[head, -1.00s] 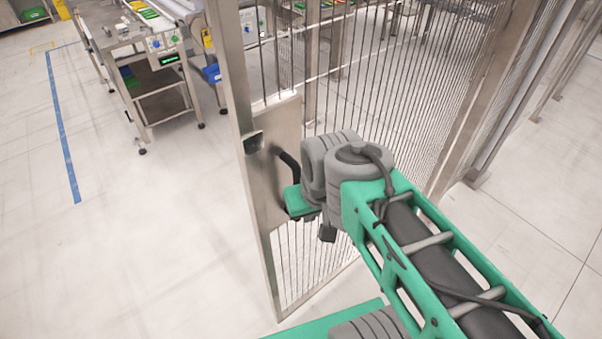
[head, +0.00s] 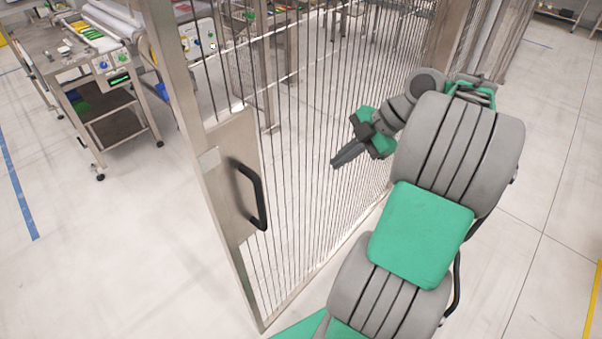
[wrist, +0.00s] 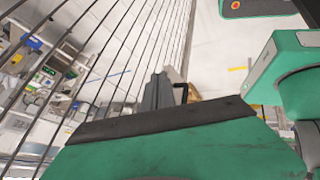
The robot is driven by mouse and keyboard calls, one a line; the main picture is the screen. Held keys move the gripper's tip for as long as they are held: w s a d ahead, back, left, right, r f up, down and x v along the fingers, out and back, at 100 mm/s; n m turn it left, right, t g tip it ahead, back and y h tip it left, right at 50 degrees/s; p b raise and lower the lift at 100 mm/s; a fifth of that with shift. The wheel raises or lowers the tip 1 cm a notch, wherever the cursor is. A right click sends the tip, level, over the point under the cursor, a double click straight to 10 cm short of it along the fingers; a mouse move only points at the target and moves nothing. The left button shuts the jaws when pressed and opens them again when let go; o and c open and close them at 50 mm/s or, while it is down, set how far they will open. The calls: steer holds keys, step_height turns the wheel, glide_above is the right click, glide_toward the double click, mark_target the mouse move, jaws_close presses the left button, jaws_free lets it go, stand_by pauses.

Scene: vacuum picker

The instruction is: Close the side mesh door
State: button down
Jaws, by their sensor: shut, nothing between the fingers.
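The side mesh door (head: 215,184) stands ajar in the head view, a steel frame with thin vertical bars. Its black handle (head: 258,195) sits on a metal plate near the door's free left edge. My gripper (head: 336,164) is shut and empty, in front of the bars to the right of the handle and apart from it. In the wrist view the dark fingers (wrist: 158,92) point along the door bars (wrist: 110,60). I cannot tell whether the fingers touch the bars.
A steel workbench (head: 75,60) with a control box and lower shelf stands beyond the door at the left. A steel post (head: 455,35) and more mesh rise at the back right. The pale floor is open at the left and right.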

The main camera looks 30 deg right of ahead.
steer(key=n, duration=0.2)
steer(key=b, duration=0.5)
glide_toward(289, 183)
step_height(289, 183, down, 4)
steer(key=s+a, duration=0.1)
steer(key=s, duration=0.1)
steer(key=shift+w+a+p, duration=0.3)
steer(key=shift+w+a, duration=0.05)
steer(key=shift+w, duration=0.5)
steer(key=shift+w+a+p, duration=0.3)
steer(key=shift+w, duration=0.6)
steer(key=shift+w, duration=0.1)
